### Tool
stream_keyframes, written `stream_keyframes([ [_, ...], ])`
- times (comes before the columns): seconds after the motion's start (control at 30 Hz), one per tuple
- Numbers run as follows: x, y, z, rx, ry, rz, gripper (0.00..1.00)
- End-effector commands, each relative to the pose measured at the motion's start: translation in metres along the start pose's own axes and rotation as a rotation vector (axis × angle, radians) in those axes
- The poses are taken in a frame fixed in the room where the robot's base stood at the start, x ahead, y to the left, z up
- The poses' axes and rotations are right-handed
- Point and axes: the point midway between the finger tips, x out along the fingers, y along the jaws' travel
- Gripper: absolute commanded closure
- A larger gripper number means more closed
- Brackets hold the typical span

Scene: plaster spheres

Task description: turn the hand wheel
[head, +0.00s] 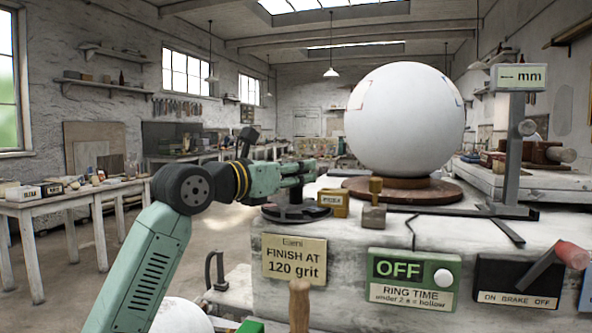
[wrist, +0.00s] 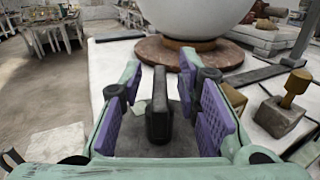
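The hand wheel (head: 297,214) is a dark flat disc at the left end of the white bench top, below my gripper. Its upright black handle (wrist: 159,112) stands between my finger pads in the wrist view. My gripper (head: 304,171) is green. In the wrist view my gripper (wrist: 160,95) is open, with purple pads on both sides of the handle and a visible gap on each side. In the head view my fingers partly cover the handle. Most of the wheel's disc is hidden in the wrist view.
A large white sphere (head: 404,120) rests on a brown round turntable (head: 350,187) behind the wheel. A small brass box (head: 334,203) and a mallet-like tool (head: 374,216) stand right of the wheel. A grey measuring post (head: 514,150) stands farther right. An OFF panel (head: 412,280) is on the bench front.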

Motion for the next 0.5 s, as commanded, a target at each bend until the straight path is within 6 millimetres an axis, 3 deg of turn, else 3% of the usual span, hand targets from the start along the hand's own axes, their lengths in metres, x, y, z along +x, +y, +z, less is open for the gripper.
stream_keyframes([
  [0.13,-0.0001,0.0000,-0.0003,0.000,0.000,0.000,0.71],
  [0.5,-0.0003,-0.0001,-0.0001,0.000,0.000,0.000,0.95],
])
